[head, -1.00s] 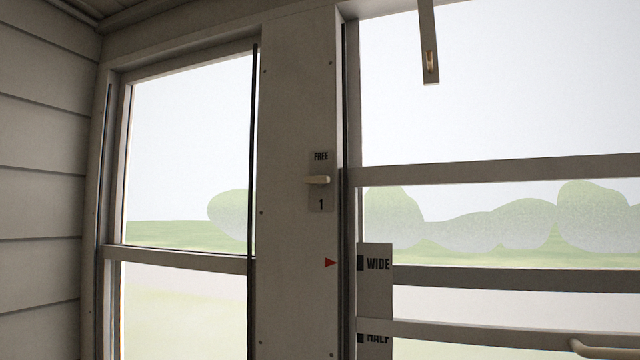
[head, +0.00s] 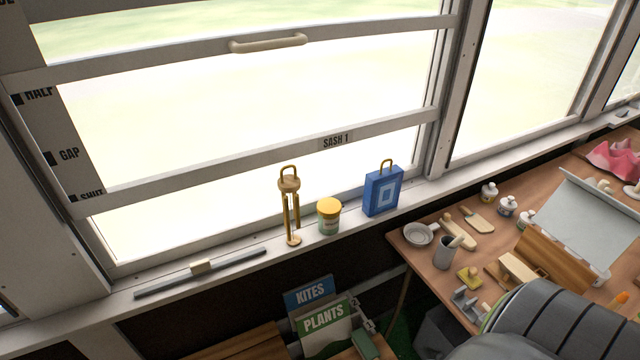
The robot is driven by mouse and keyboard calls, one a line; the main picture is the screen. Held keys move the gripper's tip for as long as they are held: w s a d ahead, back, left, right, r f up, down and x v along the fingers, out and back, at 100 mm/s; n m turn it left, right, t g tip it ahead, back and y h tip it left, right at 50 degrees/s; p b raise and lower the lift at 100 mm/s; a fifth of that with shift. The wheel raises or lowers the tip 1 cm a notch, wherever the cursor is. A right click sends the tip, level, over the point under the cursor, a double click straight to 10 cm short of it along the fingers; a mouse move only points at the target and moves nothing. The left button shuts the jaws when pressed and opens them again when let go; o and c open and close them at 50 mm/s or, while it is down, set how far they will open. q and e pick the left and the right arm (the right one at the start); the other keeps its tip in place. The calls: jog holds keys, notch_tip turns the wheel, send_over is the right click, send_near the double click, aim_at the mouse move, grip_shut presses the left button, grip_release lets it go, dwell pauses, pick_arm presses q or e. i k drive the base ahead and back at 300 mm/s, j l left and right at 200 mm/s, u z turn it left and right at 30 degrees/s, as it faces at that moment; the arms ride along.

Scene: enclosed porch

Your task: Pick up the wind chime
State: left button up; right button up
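The wind chime (head: 290,206) stands on the white window sill in the head view. It has a brown wooden top with a loop handle, hanging golden tubes and a small round disc at the bottom. A jar with a yellow lid (head: 329,216) stands close to its right. Neither of my grippers can be seen. A large grey rounded part at the bottom right looks like part of my own arm.
A blue box with a handle (head: 382,191) stands right of the jar. A grey bar with a beige block (head: 201,267) lies on the sill to the left. Below are KITES (head: 309,291) and PLANTS (head: 324,318) folders. A cluttered wooden table (head: 415,262) is at right.

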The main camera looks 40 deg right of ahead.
aim_at(289, 183)
jog(key=z, duration=1)
jog(key=k+l, duration=0.25)
